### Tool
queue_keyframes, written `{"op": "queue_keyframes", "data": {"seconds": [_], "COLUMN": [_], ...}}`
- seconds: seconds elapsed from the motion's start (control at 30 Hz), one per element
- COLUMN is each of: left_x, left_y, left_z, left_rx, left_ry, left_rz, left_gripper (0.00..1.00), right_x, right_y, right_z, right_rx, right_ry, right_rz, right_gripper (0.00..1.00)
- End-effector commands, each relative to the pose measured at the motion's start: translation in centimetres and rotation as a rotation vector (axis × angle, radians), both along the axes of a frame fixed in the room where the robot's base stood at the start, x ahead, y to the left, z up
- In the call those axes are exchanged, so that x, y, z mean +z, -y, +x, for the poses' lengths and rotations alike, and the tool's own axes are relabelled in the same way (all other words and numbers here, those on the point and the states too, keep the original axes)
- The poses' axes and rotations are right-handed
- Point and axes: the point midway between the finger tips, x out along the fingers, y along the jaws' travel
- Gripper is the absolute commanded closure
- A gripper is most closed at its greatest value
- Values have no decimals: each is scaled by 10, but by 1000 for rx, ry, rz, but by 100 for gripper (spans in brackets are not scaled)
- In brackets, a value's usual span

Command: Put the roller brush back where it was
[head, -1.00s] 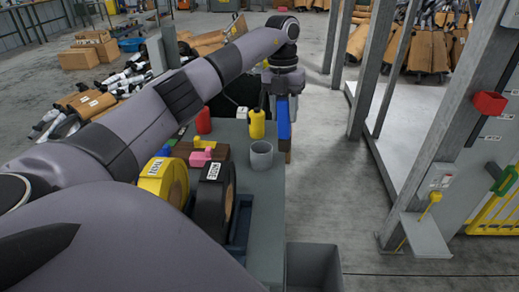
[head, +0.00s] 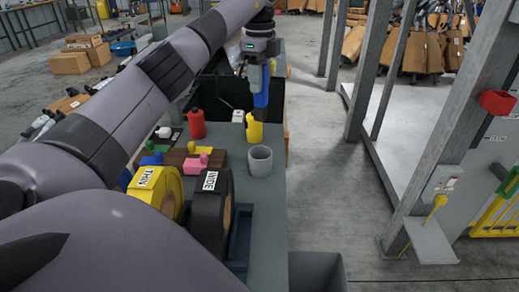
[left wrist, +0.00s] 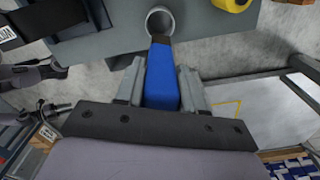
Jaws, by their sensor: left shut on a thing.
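My left gripper (head: 260,80) is above the far end of the grey table (head: 265,220), pointing down. It is shut on the blue-handled brush (head: 261,97), which hangs below the fingers behind a yellow bottle (head: 254,131). In the left wrist view the blue handle (left wrist: 162,80) lies between the two fingers, with a dark end beyond it. That end appears in line with the rim of a grey cup (left wrist: 160,10); I cannot tell if they touch. The cup (head: 260,163) stands upright on the table in the head view. My right gripper is not in view.
A red bottle (head: 197,124), pink block (head: 197,163), yellow tape roll (head: 160,190) and black tape roll (head: 211,215) crowd the table's left side. A grey bin (head: 316,272) stands at its near right corner. Steel posts (head: 375,75) rise to the right, across open floor.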

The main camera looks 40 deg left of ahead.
Motion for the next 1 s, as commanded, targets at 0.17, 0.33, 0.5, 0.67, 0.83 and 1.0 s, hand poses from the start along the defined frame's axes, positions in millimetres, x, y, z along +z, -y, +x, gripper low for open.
{"op": "queue_keyframes", "data": {"seconds": [0.17, 0.33, 0.5, 0.67, 0.83, 1.0], "left_x": [-54, -98, -126, -136, -157, -177], "left_y": [0, 0, 0, 0, 0, 0], "left_z": [-1, -1, -1, 0, -1, 0], "left_rx": [-2, -2, -3, -3, -3, -3], "left_ry": [-5, -4, -2, -1, -3, 0], "left_rz": [-1, -1, -2, -1, -1, -1], "left_gripper": [92, 92, 92, 92, 92, 92], "right_x": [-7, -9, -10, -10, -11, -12], "right_y": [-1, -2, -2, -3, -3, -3], "right_z": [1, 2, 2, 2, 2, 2], "right_rx": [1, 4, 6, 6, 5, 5], "right_ry": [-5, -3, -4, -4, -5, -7], "right_rz": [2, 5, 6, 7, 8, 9], "right_gripper": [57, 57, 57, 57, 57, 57]}}
